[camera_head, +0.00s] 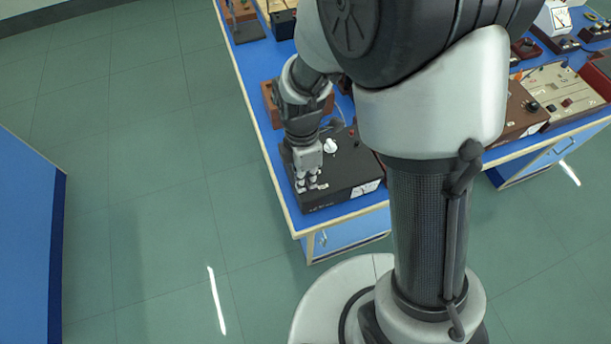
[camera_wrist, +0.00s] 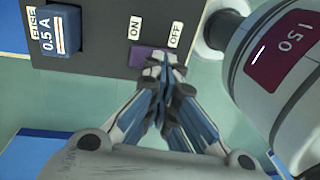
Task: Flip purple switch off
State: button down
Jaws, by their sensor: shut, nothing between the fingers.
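The purple switch (camera_wrist: 143,58) sits on a dark panel (camera_wrist: 100,35) in the wrist view, below the ON and OFF labels. My gripper (camera_wrist: 163,62) is shut and empty, with its fingertips at the switch's right part, under the OFF label. They overlap it in the picture; I cannot tell whether they touch. The fingertips hide part of the switch, so its position is unclear. In the head view my gripper (camera_head: 308,187) is down at the front left of a black box (camera_head: 345,165) on the blue bench. The switch cannot be made out there.
In the head view other instruments (camera_head: 550,90) stand on the bench at the right.

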jog(key=shift+w+a+p, duration=0.2)
jog(key=shift+w+p, duration=0.1)
jog(key=shift+w, duration=0.5)
jog(key=shift+r, duration=0.1)
notch_tip(320, 180, up, 14)
jog(key=w+p, duration=0.1)
jog(key=p, duration=0.5)
jog(key=shift+w+a+p, duration=0.25)
jog(key=shift+w+p, duration=0.1)
